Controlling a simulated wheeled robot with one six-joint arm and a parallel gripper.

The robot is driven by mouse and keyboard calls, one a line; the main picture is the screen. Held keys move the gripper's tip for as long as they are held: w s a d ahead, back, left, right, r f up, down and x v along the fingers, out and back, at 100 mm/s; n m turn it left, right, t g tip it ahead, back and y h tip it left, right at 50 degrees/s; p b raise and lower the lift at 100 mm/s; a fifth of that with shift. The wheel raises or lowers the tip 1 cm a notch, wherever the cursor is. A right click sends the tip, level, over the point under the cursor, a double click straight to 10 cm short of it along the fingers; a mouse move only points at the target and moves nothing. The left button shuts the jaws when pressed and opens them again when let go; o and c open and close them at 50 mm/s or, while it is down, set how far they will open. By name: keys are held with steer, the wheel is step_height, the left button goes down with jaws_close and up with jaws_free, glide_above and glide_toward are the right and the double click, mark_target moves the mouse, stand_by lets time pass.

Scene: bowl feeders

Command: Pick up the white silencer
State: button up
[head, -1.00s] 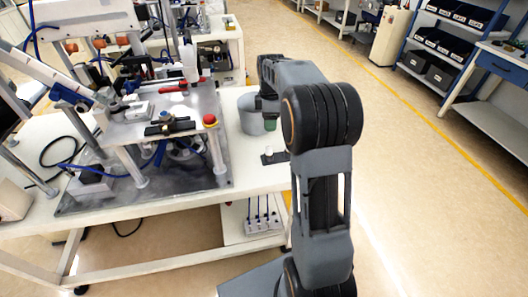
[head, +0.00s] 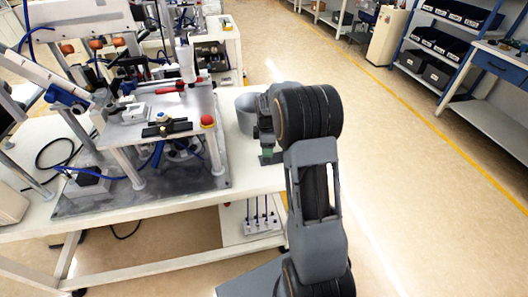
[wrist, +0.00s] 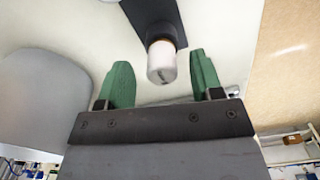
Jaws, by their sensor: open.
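The white silencer (wrist: 162,64) shows in the wrist view as a small white cylinder with a brownish collar at its upper end. It is at a black strip (wrist: 150,18) on the white table. My gripper (wrist: 160,58) is open, its two green fingers apart to the left and right of the silencer in the picture. I see gaps on both sides, and I cannot tell how deep between the fingers it sits. In the head view my gripper (head: 268,154) is low over the table's right end and hides the silencer.
A grey round container (head: 245,112) stands beside my gripper on the table; it also shows in the wrist view (wrist: 45,105). A feeder machine on a metal plate (head: 145,185) fills the table to the left. The floor on the right (head: 420,180) is clear.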

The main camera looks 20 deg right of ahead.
steer(key=shift+f, duration=0.35)
steer(key=c, duration=1.1)
steer(key=shift+r, duration=0.15)
